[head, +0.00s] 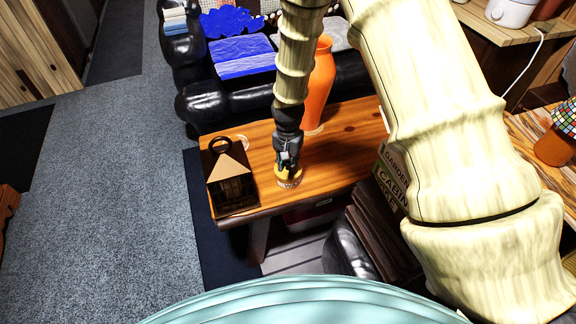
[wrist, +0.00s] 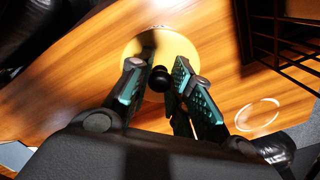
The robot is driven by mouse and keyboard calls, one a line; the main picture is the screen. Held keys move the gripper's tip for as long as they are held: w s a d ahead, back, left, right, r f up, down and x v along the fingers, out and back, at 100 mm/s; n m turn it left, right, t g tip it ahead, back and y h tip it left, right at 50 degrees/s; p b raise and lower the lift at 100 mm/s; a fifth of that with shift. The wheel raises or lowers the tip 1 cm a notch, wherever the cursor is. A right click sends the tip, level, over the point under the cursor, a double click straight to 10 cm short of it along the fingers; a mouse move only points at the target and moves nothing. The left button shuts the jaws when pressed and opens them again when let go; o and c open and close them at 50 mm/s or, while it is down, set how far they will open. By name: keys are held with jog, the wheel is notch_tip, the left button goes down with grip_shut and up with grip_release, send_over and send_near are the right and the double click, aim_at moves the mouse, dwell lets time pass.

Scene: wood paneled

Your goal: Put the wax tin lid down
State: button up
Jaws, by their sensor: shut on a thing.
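The wax tin lid is a round yellow disc (wrist: 180,47) with a black knob, seen from above in the wrist view. My gripper (wrist: 160,80) is shut on the lid, with its fingers at the knob. In the head view my gripper (head: 288,162) points down over the front part of the wooden table. The yellow of the lid shows just below the fingers, and a low round tin body (head: 289,184) with a patterned side shows under it. Whether the lid touches the tin or is slightly above it, I cannot tell.
A dark lantern (head: 232,185) stands left of the gripper on the table (head: 335,155). A tall orange vase (head: 320,85) stands behind the gripper. Bare wood lies to the right. A black sofa (head: 230,98) borders the back.

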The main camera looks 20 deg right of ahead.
aim_at(289, 162)
notch_tip(289, 162, up, 8)
jog(key=shift+r+p, duration=0.1)
jog(key=shift+p, duration=0.35)
jog(key=shift+d+r, duration=0.1)
jog(key=shift+r, duration=0.05)
jog(key=d+f+m+b, duration=0.3)
jog(key=d+m+b, duration=0.6)
jog(key=d, duration=0.6)
notch_tip(289, 162, down, 10)
jog(key=shift+s+d+r+b, duration=0.1)
jog(key=shift+s+d+b, duration=0.05)
jog(key=shift+b, duration=1.05)
jog(key=o, duration=0.8)
